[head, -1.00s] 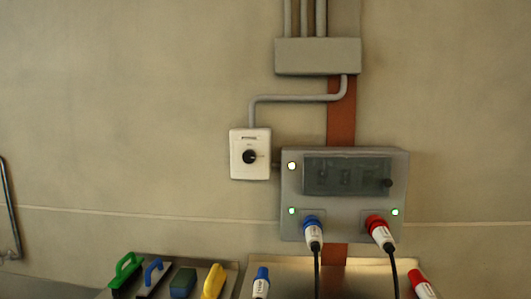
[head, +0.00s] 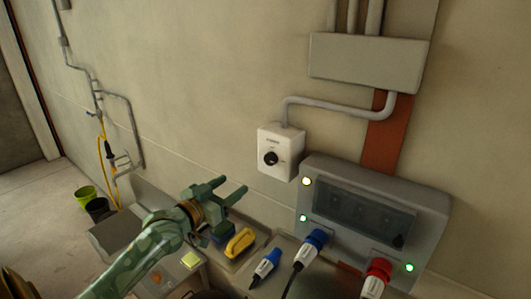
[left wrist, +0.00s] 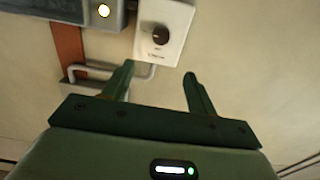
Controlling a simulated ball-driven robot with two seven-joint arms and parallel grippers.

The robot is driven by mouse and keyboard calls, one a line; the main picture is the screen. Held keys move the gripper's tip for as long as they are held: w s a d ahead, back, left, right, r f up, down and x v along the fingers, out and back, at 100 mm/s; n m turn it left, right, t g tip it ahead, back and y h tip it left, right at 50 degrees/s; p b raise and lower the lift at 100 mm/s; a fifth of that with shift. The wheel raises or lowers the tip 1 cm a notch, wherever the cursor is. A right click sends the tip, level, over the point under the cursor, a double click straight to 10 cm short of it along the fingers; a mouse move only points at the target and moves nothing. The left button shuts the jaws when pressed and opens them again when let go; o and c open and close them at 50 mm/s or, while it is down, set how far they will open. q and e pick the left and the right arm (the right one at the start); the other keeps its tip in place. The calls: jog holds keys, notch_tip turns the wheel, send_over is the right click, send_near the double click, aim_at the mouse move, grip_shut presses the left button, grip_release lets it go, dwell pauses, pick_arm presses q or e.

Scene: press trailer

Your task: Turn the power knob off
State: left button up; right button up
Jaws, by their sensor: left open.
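The power knob (head: 271,158) is a round black dial on a white wall box (head: 288,142), left of and above the grey socket panel. It also shows in the left wrist view (left wrist: 160,36), beyond my fingertips, with its box (left wrist: 172,14) between and past them. My left gripper (head: 233,190) is green, open and empty, with its fingers pointing towards the wall, below and to the left of the box. In the left wrist view the two fingers (left wrist: 159,70) are spread apart and do not touch the box. My right gripper is out of view.
The grey socket panel (head: 436,205) has lit lamps and blue and red plugs (head: 310,243). A tray below my left gripper holds a yellow-handled tool (head: 240,241). A grey conduit (head: 340,103) runs above the knob box. Black and green buckets (head: 86,194) stand at the left.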

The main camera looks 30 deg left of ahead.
aim_at(268, 159)
pick_arm(q)
jog(key=w, duration=1)
jog(key=w+d, duration=0.1)
jog(key=w, duration=0.5)
jog(key=shift+f, duration=0.1)
jog(key=shift+s, duration=0.1)
jog(key=c, duration=1)
